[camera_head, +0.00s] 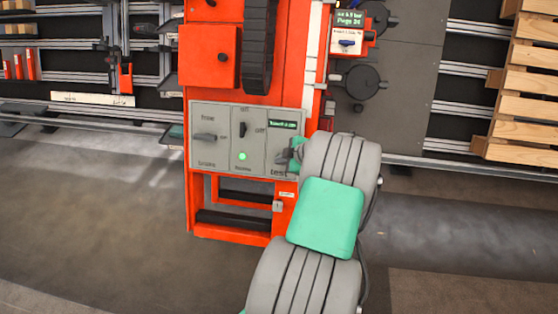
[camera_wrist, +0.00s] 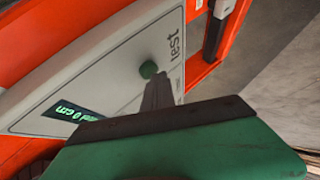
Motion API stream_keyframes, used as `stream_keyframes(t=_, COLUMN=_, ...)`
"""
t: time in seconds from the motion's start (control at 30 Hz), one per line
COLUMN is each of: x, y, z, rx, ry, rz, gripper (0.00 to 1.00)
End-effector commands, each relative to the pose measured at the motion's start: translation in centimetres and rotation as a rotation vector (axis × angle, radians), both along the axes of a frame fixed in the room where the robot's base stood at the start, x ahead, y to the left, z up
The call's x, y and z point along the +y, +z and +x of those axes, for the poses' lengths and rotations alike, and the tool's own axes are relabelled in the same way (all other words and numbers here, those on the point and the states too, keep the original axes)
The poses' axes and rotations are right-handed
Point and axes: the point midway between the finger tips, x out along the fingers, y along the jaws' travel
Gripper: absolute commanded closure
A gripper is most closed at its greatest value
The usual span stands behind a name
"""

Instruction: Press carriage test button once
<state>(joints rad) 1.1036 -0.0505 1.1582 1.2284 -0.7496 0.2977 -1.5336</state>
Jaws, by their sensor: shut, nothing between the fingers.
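The grey control panel (camera_head: 222,115) sits on the front of the orange machine.
The panel also carries a horizontal lever (camera_head: 205,137), a dark switch (camera_head: 243,130), a lit green lamp (camera_head: 242,156) and a small green-lettered display (camera_head: 282,124). An orange box (camera_head: 347,42) with a blue knob is at upper right. Wooden pallets (camera_head: 520,95) stand far right. Open floor lies left.

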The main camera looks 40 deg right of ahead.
Motion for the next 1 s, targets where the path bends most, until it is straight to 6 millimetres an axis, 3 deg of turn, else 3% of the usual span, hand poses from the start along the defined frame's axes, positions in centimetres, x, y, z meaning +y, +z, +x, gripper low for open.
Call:
stream_keyframes(t=0.47, x=-0.1, y=0.0, z=0.0, rx=0.001, ry=-0.001, rz=-0.001, gripper=1.00)
stream_keyframes(t=1.0, x=1.2, y=0.8, z=-0.9, rx=0.000, ry=0.000, rz=0.000, gripper=1.00)
